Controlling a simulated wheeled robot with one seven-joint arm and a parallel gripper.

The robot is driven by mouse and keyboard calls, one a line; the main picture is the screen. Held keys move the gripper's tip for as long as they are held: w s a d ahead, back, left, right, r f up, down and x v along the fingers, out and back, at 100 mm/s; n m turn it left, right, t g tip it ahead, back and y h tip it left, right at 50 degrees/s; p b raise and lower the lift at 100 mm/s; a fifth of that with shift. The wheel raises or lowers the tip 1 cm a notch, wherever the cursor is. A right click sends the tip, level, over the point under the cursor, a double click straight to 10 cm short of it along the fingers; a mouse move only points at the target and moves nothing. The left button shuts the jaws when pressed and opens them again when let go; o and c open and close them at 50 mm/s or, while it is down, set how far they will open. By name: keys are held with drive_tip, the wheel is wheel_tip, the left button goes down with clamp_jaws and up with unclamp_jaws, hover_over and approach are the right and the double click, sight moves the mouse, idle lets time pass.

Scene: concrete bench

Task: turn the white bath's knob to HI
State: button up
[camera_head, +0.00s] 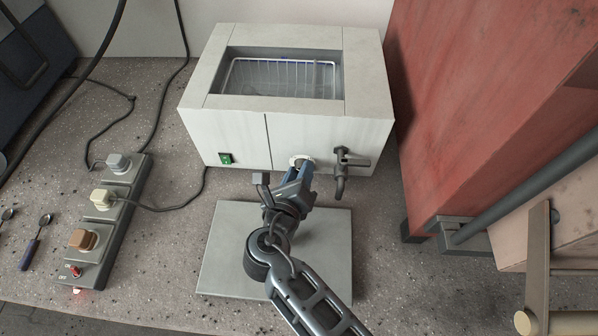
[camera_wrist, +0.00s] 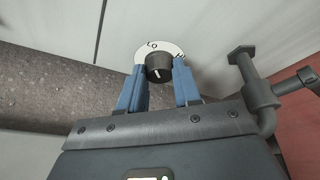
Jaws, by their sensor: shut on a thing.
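The white bath (camera_head: 235,135) stands at the back of the bench, with a wire basket inside its open top. Its black knob (camera_wrist: 158,68) sits on a white dial plate (camera_wrist: 146,50) on the front face; the plate also shows in the head view (camera_head: 300,160). In the wrist view "LO" reads at the plate's upper left and a partly covered "H" at its right. A pale pointer mark on the knob points down in that view. My gripper (camera_wrist: 158,76) is shut on the knob, one blue finger on each side; it also shows in the head view (camera_head: 297,172).
A dark tap (camera_head: 342,170) juts from the bath's front just right of my gripper. A grey slab (camera_head: 230,250) lies below my arm. A power strip (camera_head: 103,215) with plugs and cords is at left; a red box (camera_head: 470,110) stands at right.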

drive_tip(key=shift+c, duration=0.6)
drive_tip(key=shift+p, duration=0.4)
drive_tip(key=shift+r+m+p, duration=0.15)
drive_tip(key=shift+m+p, duration=0.35)
drive_tip(key=shift+p, duration=0.1)
drive_tip(key=shift+d+m+y+p, duration=0.15)
drive_tip(key=shift+m+y+p, duration=0.85)
drive_tip(key=shift+m, duration=0.2)
drive_tip(key=m, duration=0.1)
drive_tip(key=m+y, duration=0.1)
drive_tip(key=shift+d+f+m+y, duration=0.1)
drive_tip(key=shift+f+m+y, duration=0.1)
drive_tip(key=shift+m+y, duration=0.1)
drive_tip(key=shift+d+m+y+b, duration=0.1)
drive_tip(key=shift+m+y+b, duration=0.2)
drive_tip(key=shift+m+y, duration=0.65)
drive_tip(key=shift+m, duration=0.25)
